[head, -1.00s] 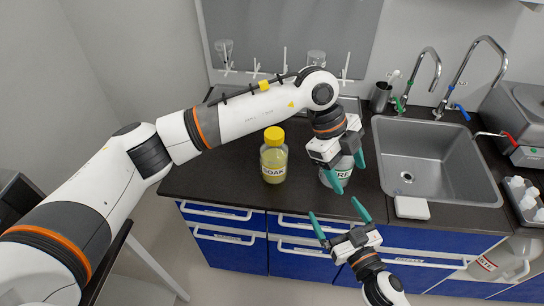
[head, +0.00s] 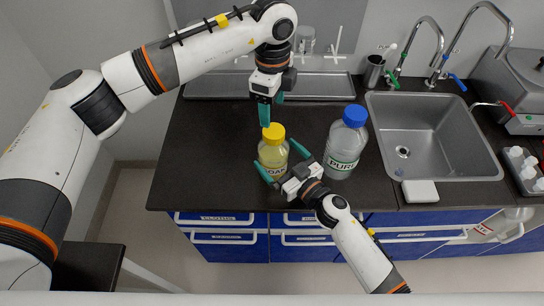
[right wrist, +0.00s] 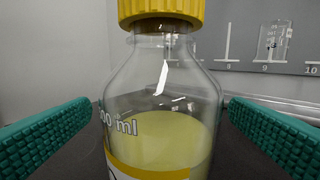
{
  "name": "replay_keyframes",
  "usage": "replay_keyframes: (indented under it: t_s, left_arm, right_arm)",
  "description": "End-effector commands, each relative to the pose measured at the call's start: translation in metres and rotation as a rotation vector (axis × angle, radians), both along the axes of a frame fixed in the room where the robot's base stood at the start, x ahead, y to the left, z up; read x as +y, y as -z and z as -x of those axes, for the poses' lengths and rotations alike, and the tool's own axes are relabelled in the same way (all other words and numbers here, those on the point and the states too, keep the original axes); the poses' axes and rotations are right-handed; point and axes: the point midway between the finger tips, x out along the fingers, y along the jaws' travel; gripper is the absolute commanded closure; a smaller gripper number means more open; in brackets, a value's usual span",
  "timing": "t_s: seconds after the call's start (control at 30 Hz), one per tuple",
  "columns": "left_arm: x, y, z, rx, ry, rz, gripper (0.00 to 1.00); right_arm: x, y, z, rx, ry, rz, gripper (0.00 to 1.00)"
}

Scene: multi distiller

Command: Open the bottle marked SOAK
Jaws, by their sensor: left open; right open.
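The SOAK bottle (head: 272,157) is clear glass with yellow liquid and a yellow screw cap (head: 274,133), upright on the dark counter. The cap is on the bottle. My right gripper (head: 281,159) is open with its green fingers on either side of the bottle's body; in the right wrist view the bottle (right wrist: 165,105) stands between the fingers with visible gaps. My left gripper (head: 271,112) is open and points down just above the yellow cap. The lower part of the SOAK label is partly hidden by my right gripper.
A PURE bottle (head: 345,145) with a blue cap stands close on the right of my right gripper. A sink (head: 430,140) with taps lies further right. A drying tray (head: 320,87) is at the back. The counter left of the bottle is clear.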

Motion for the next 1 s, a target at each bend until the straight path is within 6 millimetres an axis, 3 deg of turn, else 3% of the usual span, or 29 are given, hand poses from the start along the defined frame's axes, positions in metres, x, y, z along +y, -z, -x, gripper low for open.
replay_keyframes:
  t_s: [0.23, 0.6, 1.0]
  left_arm:
    - [-0.001, 0.0, 0.0, -0.001, 0.002, 0.001, 0.35]
    - [-0.001, 0.0, 0.0, 0.0, 0.002, 0.001, 0.35]
    - [-0.001, 0.0, 0.0, 0.0, 0.002, 0.001, 0.35]
  right_arm:
    - [0.018, 0.0, -0.023, 0.0, 0.001, 0.0, 0.0]
    - [0.021, 0.0, -0.027, 0.001, 0.0, 0.001, 0.0]
    - [0.021, 0.0, -0.027, 0.001, 0.0, 0.001, 0.64]
